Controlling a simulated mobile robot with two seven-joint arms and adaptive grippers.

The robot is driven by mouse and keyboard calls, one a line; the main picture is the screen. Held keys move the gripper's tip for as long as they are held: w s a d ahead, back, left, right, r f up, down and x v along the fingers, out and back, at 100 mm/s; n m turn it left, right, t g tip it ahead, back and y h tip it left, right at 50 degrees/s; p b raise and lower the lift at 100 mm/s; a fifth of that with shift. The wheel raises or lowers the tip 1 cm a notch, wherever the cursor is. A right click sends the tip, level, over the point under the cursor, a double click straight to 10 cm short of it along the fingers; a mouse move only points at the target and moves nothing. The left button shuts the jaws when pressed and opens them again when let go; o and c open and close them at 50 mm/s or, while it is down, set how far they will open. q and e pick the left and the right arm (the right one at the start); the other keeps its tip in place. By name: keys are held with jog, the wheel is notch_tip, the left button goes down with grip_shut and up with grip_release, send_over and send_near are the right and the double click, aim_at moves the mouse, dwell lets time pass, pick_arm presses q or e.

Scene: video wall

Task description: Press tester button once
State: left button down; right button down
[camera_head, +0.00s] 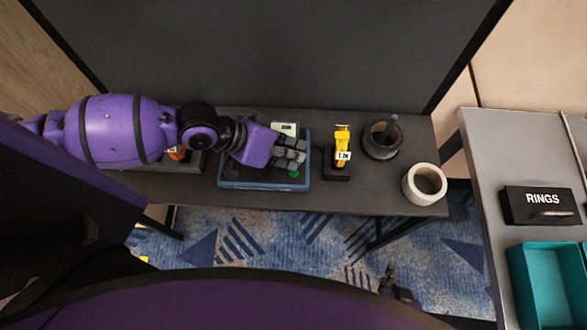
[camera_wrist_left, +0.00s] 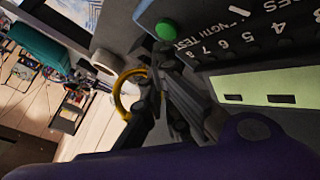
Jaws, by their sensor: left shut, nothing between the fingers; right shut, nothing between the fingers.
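The tester is a blue-edged box (camera_head: 235,184) on the dark table, with a pale display (camera_head: 285,129). Its round green button (camera_head: 293,174) is at the front right, and it shows clearly in the left wrist view (camera_wrist_left: 165,28) beside the lettering and numbers on the dark panel. My left gripper (camera_head: 300,160) is shut and empty, over the tester's right part. In the left wrist view its fingertips (camera_wrist_left: 161,50) are just below the button; I cannot tell whether they touch it. My right gripper (camera_head: 389,276) is shut, low in the head view, away from the tester.
A yellow item (camera_head: 342,138) stands on a black base right of the tester. Beyond are a dark cup (camera_head: 377,149) with a stick and a white roll (camera_head: 413,194). An orange item (camera_head: 177,153) is partly hidden by my left arm. A teal bin (camera_head: 515,275) is on the right table.

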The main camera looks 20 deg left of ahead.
pick_arm(q)
jog(key=shift+f, duration=0.2)
jog(key=shift+f, duration=0.25)
pick_arm(e)
jog(key=shift+f, duration=0.1)
pick_arm(q)
jog(key=shift+f, duration=0.4)
pick_arm(e)
jog(key=shift+s+d+f, duration=0.1)
jog(key=shift+s+f, duration=0.1)
jog(key=shift+s, duration=0.05)
jog(key=shift+w+r, duration=0.1)
dwell(0.4)
pick_arm(q)
jog(key=shift+r, duration=0.2)
jog(key=shift+r+p, duration=0.35)
jog(key=shift+r, duration=0.3)
pick_arm(e)
jog(key=shift+w+r, duration=0.7)
jog(key=shift+r, duration=0.15)
